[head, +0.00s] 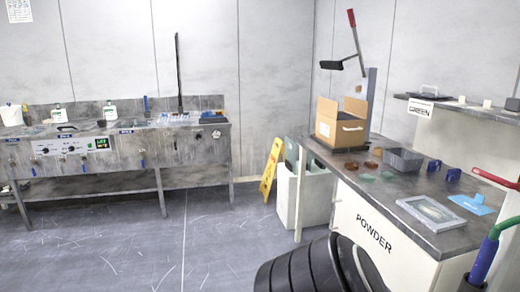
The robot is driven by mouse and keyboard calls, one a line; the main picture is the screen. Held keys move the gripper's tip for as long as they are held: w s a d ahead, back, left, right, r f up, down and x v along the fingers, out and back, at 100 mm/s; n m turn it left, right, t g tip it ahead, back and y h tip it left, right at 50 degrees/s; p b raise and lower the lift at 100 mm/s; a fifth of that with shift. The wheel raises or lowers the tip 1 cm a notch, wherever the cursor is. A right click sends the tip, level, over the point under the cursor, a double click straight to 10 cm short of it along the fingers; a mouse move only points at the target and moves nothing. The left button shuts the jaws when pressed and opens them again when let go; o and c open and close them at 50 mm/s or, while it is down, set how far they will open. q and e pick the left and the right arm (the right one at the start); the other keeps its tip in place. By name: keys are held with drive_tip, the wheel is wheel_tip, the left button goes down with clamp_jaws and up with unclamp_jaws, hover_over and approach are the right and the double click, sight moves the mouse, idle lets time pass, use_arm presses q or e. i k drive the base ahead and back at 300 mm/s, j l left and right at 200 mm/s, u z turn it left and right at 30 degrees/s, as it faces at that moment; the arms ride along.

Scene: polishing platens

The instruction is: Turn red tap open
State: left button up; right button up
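No thing shows clearly as a red tap. A curved red bar or hose (495,178) comes in at the right edge, beside a green piece (505,227) and a blue piece (485,258); I cannot tell whether it belongs to a tap. Small blue-handled taps or valves (142,163) hang under the front of the metal bench (190,150) at the left. Any red one there is too small to tell.
The POWDER counter (372,232) fills the right, with a cardboard box (342,124) and a grey tray (403,159) on it. A yellow floor sign (271,165) stands between counter and bench. A black ribbed object (300,268) is low in front. The grey floor (130,250) at left is clear.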

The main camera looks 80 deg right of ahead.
sight(505, 183)
drive_tip(key=z, duration=3.85)
